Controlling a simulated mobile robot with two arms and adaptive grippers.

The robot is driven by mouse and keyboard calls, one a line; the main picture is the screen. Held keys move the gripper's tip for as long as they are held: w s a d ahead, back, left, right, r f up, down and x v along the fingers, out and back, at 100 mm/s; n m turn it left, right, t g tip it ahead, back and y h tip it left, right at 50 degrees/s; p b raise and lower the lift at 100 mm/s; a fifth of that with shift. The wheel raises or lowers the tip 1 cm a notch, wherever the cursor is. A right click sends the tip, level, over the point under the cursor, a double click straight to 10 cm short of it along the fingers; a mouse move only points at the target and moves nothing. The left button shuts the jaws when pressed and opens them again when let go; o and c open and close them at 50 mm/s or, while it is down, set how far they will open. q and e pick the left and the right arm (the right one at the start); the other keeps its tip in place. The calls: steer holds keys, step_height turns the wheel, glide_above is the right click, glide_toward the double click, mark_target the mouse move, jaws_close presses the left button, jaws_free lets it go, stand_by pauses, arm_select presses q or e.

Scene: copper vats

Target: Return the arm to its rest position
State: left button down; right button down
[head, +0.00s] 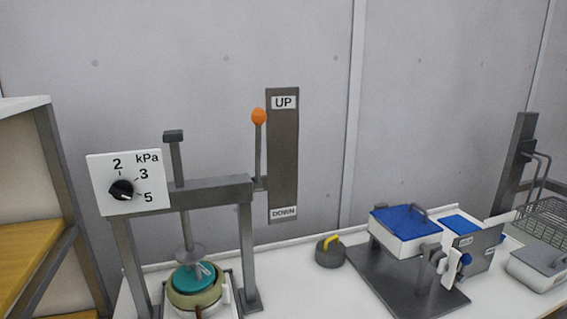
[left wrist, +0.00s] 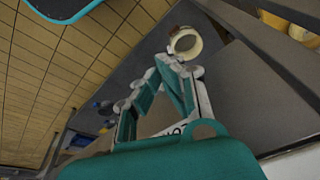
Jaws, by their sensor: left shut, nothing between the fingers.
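My left gripper (left wrist: 172,68) shows in the left wrist view, with teal and grey fingers. It is shut and empty. A cream, round, open-topped thing (left wrist: 185,42) lies beyond the fingertips in that view; I cannot tell whether they touch. Neither of my arms shows in the head view, and my right gripper is not in view.

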arm_select(q)
steer(key=s+a+f, duration=0.1)
steer(key=s+f, duration=0.5)
steer(key=f, duration=0.3)
steer(key=s+a+f+g, duration=0.1)
steer(key=s+f, duration=0.6)
steer(key=f, duration=0.3)
steer(key=s+a+f+g, duration=0.1)
steer(key=s+f, duration=0.5)
steer(key=f, duration=0.3)
steer(key=shift+s+a+f, duration=0.15)
steer(key=shift+s+f, duration=0.05)
steer(key=shift+s, duration=0.15)
